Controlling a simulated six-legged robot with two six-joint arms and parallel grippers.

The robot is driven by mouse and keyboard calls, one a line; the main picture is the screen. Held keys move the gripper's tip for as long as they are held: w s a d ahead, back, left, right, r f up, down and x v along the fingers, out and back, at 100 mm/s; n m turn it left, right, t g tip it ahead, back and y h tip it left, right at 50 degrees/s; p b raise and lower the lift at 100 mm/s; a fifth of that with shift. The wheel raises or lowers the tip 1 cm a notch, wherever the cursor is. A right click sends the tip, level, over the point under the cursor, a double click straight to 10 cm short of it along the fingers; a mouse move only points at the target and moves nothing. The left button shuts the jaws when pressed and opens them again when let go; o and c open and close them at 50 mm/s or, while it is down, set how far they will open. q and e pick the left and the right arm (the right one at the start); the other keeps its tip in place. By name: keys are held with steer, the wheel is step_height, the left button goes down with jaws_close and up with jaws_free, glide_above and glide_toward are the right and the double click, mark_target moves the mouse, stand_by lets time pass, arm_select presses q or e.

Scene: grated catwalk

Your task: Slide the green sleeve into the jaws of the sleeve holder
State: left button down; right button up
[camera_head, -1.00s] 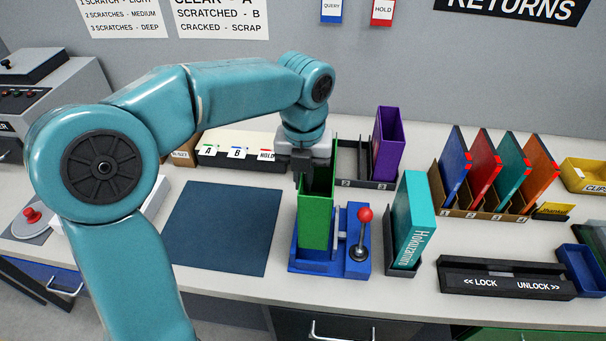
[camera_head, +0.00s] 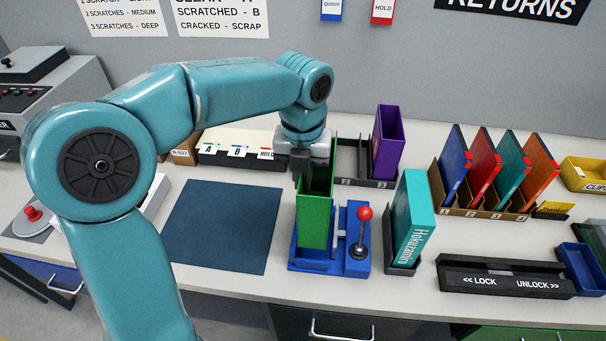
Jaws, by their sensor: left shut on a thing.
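The green sleeve (camera_head: 314,215) is an open-topped upright box. It stands at the blue sleeve holder (camera_head: 330,268), with its lower end between the holder's blue parts. Whether it is fully seated in the jaws cannot be made out. The holder has a lever with a red knob (camera_head: 364,214) on its right side, standing upright. My left gripper (camera_head: 302,172) is shut on the green sleeve at its upper left edge, pointing down from above. The fingertips are partly hidden by the sleeve. My right gripper is not in view.
A teal case (camera_head: 412,215) stands in a dark stand just right of the holder. A purple sleeve (camera_head: 388,142) stands in a rack behind. A dark blue mat (camera_head: 222,225) lies clear on the left. A black lock bar (camera_head: 505,277) lies at the front right.

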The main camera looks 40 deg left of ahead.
arm_select(q)
steer(key=shift+f, duration=0.1)
steer(key=shift+f+b, duration=2.55)
steer(key=shift+f, duration=1)
steer(key=c, duration=0.8)
jaws_free()
steer(key=shift+r, duration=0.1)
step_height(320, 180, up, 8)
steer(key=p, duration=0.7)
steer(key=shift+p, duration=0.35)
